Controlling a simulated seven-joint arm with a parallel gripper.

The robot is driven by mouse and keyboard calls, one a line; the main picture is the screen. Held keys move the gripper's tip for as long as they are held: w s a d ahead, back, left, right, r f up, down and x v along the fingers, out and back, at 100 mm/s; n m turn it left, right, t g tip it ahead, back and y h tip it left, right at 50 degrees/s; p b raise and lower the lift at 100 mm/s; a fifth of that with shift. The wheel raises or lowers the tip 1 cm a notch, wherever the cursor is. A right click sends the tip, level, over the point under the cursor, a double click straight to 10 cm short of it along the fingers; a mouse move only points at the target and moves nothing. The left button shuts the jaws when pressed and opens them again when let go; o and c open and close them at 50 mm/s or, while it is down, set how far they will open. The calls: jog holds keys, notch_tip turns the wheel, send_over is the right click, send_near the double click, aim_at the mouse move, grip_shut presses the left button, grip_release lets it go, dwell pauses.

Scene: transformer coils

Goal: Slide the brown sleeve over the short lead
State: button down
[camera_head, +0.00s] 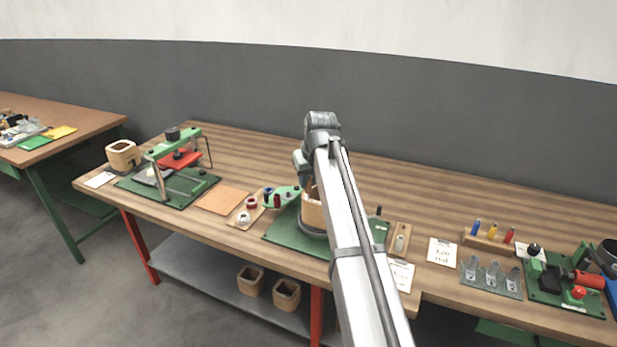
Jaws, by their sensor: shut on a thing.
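A tan wound coil (312,215) stands on a green base plate (281,234) in the middle of the bench, partly behind my arm. My gripper (301,165) shows only as a grey part just above the coil. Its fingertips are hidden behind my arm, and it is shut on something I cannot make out. I cannot pick out the brown sleeve or the short lead. A small wooden holder (401,240) with a pale piece in it lies right of the plate.
Left of the coil are a green tray (282,196) of spools, a wooden strip (245,216) and a green press (180,160). To the right are paper notes (442,252), a rack of coloured bottles (488,240), metal clips (490,277) and a red-handled tool (575,277). The bench's back is clear.

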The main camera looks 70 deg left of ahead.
jog(key=shift+f, duration=0.85)
dwell(0.4)
jog(key=c, duration=0.5)
grip_release()
jog(key=shift+r, duration=0.1)
jog(key=shift+r, duration=3.9)
